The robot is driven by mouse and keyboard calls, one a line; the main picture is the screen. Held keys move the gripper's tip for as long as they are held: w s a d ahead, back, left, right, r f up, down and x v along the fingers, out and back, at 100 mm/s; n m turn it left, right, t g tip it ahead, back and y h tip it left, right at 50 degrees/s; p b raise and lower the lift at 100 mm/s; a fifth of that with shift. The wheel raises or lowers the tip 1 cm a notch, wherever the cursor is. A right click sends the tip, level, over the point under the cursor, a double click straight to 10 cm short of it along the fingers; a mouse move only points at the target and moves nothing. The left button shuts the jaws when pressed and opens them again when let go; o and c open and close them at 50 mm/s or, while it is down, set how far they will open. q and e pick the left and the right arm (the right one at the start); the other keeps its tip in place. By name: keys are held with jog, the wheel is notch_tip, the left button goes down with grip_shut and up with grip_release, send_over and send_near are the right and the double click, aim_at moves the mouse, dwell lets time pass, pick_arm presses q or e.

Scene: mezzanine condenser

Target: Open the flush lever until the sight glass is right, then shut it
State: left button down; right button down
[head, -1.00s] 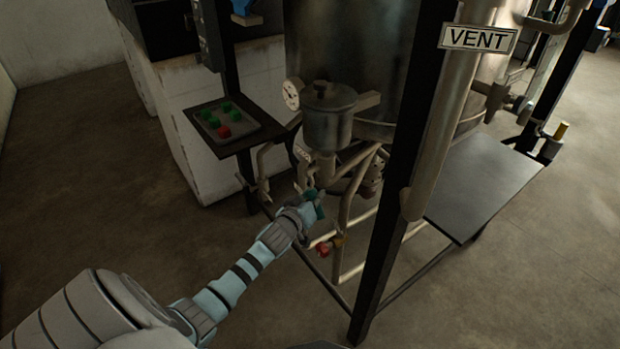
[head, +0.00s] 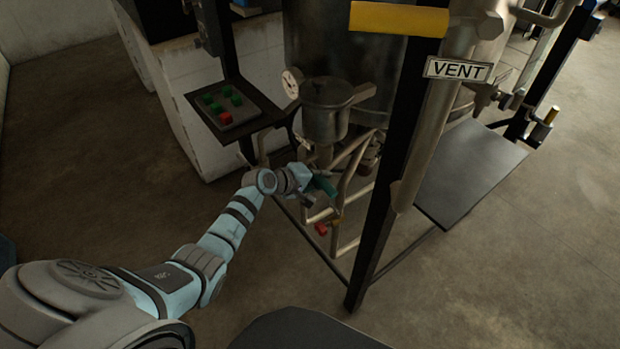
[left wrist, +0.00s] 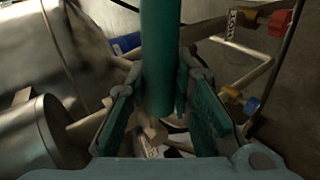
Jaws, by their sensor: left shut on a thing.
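A green cylindrical handle, which I take for the flush lever (left wrist: 160,60), stands between the fingers of my left gripper in the left wrist view. My left gripper (head: 312,190) is shut on it, below the small metal pot (head: 325,112) on the pipe frame in the head view. There the handle (head: 326,187) is small and partly covered by the gripper. I cannot make out a sight glass or its level in either view. My right gripper is not in view.
A red valve handle (head: 321,229) sits just below the gripper. A black post (head: 378,215) and a VENT-marked pipe (head: 459,69) stand to the right. A yellow bar (head: 399,19) crosses at the top. A button panel (head: 228,112) is at left; a dark shelf (head: 470,175) is at right.

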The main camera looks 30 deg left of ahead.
pick_arm(q)
jog(key=shift+r+n+g+h, duration=0.3)
jog(key=shift+r+n+h, duration=0.1)
jog(key=shift+r+h, duration=0.15)
jog(key=shift+r, duration=0.1)
jog(key=c, duration=1.4)
grip_release()
jog(key=v, duration=1.2)
